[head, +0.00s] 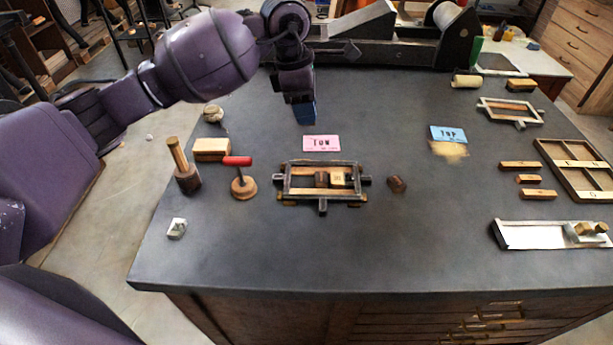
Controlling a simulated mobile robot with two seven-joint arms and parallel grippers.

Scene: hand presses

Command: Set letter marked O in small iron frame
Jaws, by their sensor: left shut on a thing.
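My left gripper (300,97) hangs above the table behind the pink card. It is shut on a small blue block (305,114), held below its fingers; no letter can be read on it. An iron frame (292,189) lies in front of the pink card, with wooden strips, a dark block (321,180) and a pale marked block (338,178) inside. A second iron frame (483,106) lies at the back right and looks empty. My right gripper is out of view.
A brown block (397,184) lies right of the nearer frame. A red-handled tool (242,180) and mallet (186,178) stand left. A type tray (574,164) is at right. The table front is clear.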

